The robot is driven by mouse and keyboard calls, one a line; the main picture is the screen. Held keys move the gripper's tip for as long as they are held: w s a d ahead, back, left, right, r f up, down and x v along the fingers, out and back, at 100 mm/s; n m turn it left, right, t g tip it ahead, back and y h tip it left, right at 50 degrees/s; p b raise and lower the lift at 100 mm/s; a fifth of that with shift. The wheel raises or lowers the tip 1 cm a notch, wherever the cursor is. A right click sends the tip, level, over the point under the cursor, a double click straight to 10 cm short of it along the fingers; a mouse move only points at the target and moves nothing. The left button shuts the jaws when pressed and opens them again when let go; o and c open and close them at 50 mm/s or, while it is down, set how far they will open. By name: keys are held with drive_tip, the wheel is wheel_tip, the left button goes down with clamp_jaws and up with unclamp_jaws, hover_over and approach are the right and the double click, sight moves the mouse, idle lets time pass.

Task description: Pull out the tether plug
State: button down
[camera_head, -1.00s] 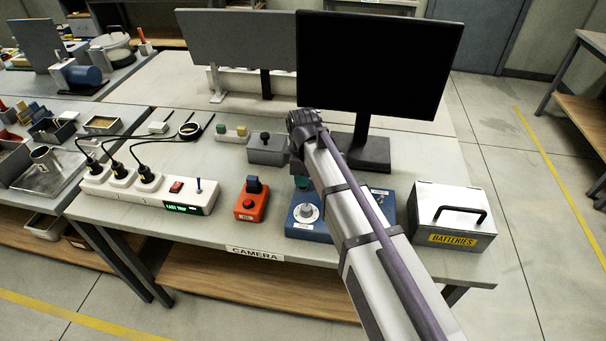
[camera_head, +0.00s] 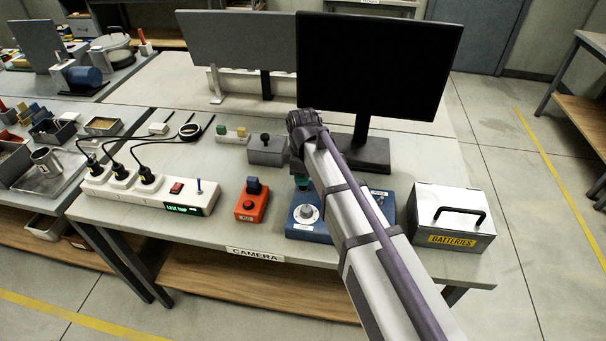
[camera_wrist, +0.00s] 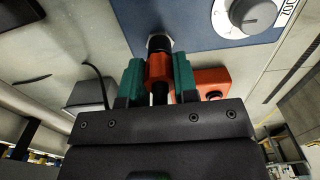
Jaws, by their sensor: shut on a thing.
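The tether plug (camera_wrist: 159,68) shows in the wrist view as an orange-red body with black ends. My gripper (camera_wrist: 157,76) has green fingers, one on each side of the plug, and is shut on it. The plug's black far end meets the blue control box (camera_wrist: 214,28) at a pale ring; how deep it sits I cannot tell. In the head view, the blue box (camera_head: 305,229) with its round dial stands near the table's front edge. A green finger of my gripper (camera_head: 302,183) shows above it, and my arm hides the plug there.
A red button box (camera_head: 251,205) and a white power strip (camera_head: 150,194) with plugged cords stand left of the blue box. A battery case (camera_head: 451,222) stands to its right. A monitor (camera_head: 374,66) and a grey box with a knob (camera_head: 266,152) stand behind.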

wheel_tip(320, 180, up, 6)
drive_tip(key=p, duration=0.5)
drive_tip(key=shift+f+p, duration=0.2)
drive_tip(key=shift+p, duration=0.1)
